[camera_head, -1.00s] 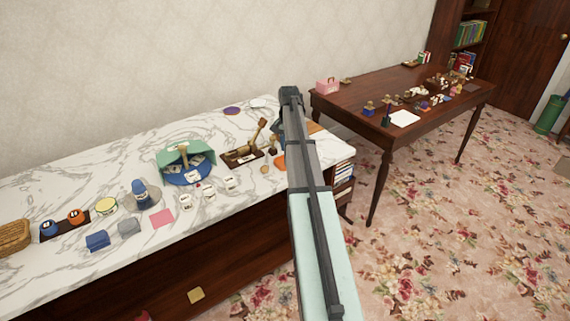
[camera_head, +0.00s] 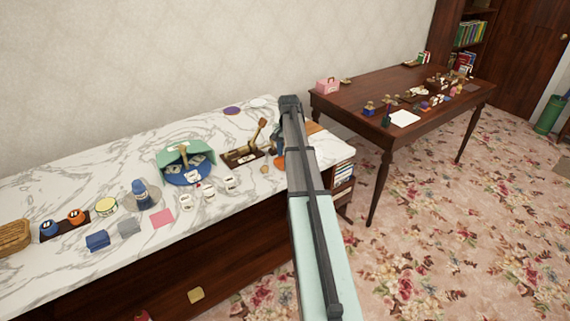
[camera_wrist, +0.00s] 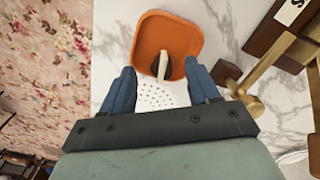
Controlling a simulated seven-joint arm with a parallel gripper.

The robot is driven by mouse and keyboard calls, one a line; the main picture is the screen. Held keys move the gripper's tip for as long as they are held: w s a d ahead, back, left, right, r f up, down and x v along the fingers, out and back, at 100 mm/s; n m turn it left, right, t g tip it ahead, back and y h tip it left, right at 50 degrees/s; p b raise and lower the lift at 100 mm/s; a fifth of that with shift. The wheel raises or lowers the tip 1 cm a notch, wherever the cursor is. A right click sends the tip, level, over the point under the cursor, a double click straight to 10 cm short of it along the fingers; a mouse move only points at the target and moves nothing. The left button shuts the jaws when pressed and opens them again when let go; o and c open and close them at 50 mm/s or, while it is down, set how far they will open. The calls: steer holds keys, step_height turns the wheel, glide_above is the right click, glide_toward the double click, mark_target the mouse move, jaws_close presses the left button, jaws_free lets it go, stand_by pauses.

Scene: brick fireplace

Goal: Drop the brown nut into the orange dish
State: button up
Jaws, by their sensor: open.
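The orange dish (camera_wrist: 147,36) lies on the marble top, just beyond my fingertips in the wrist view. A dark brown piece (camera_wrist: 155,65) with a pale strip across it shows at the dish's near side; I cannot tell for sure whether it is the brown nut. In the head view a small tan-brown lump (camera_head: 264,169) lies on the marble left of the dish, and could also be a nut. My gripper (camera_wrist: 163,78) is open, its blue fingers spread either side of the dish's near edge. A white dotted surface shows between them. My arm partly hides the dish in the head view.
A brass and wood device (camera_head: 245,152) stands close beside the dish, near one finger. A blue dish with a green cover (camera_head: 186,165) and several small items stand further left. The counter's front edge is close. A wooden table (camera_head: 400,90) stands right.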

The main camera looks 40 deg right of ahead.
steer(key=shift+r, duration=0.1)
step_height(320, 180, up, 14)
steer(key=shift+f, duration=0.2)
stand_by(0.5)
stand_by(0.4)
